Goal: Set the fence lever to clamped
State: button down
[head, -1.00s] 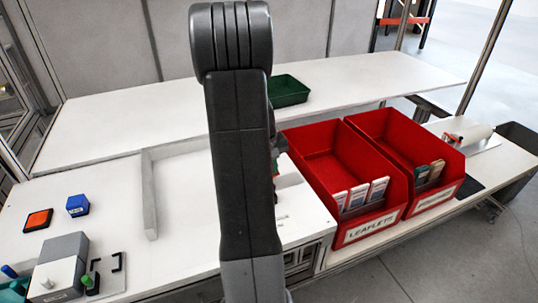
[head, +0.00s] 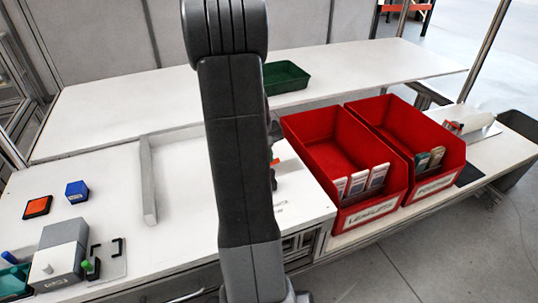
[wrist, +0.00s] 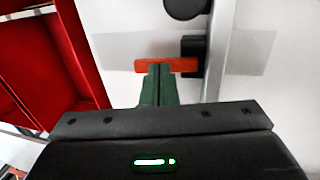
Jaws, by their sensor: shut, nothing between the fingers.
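The fence lever (wrist: 168,65) is an orange-red bar in the wrist view, lying crosswise to the grey fence rail (wrist: 216,55). Its right end meets a black block (wrist: 193,47) beside the rail. My gripper (wrist: 158,76) has green fingers, shut together with nothing between them, and their tips are right at the lever's near side. I cannot tell whether they touch it. In the head view my own arm hides the gripper and most of the lever area; only a small red bit (head: 274,159) shows beside the arm.
Two red bins, leaflets (head: 345,165) and another (head: 415,140), stand right of the arm; a bin wall (wrist: 75,50) is close left in the wrist view. A green tray (head: 286,77) lies behind. A grey block (head: 65,245) and blue cube (head: 77,191) sit left.

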jog(key=w+d+p+v, duration=0.1)
jog(key=p+v, duration=0.1)
jog(key=v, duration=1.2)
jog(key=shift+s+p, duration=0.3)
jog(key=shift+p, duration=0.1)
